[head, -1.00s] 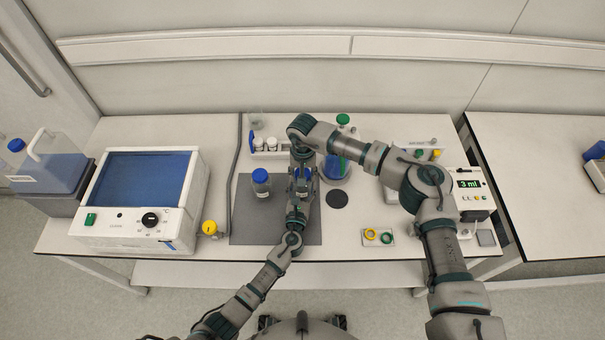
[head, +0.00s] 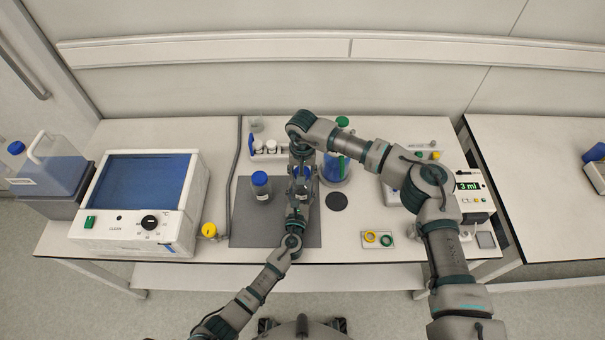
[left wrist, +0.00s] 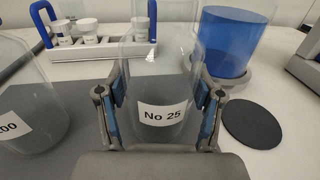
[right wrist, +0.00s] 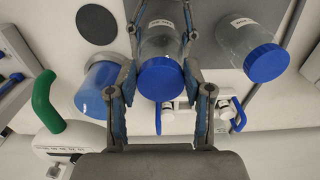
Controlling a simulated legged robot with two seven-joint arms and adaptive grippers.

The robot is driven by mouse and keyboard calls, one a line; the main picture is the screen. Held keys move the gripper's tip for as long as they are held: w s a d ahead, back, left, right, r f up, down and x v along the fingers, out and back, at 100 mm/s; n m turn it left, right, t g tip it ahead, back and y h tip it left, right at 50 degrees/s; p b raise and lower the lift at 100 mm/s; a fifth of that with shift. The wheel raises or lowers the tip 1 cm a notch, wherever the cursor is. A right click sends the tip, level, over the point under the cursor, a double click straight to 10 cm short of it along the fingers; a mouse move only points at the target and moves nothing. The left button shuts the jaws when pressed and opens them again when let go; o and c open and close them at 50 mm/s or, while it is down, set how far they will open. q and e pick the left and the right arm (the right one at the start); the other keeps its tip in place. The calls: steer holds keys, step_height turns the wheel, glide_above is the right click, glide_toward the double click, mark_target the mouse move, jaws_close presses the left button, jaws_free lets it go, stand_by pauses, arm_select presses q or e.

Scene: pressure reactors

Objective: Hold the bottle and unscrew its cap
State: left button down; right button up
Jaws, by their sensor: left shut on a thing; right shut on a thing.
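The bottle labelled No 25 (left wrist: 160,72) is clear glass and stands upright on the grey mat (head: 248,225). My left gripper (left wrist: 160,98) is shut around its body, a finger on each side of the label. Its blue cap (right wrist: 161,79) is on the bottle's top in the right wrist view. My right gripper (right wrist: 163,88) comes from above and is shut on this cap, a finger on each side. In the head view my arms hide most of the bottle.
A second blue-capped bottle (head: 261,187) stands close by on the mat's left. Behind are a rack with white-capped vials (head: 270,147) and a vessel of blue liquid (head: 335,170). A black disc (head: 337,201) lies right of the mat. A blue-topped bath (head: 140,205) stands left.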

steer(key=shift+r, duration=2)
arm_select(q)
steer(key=shift+c, duration=0.4)
jaws_free()
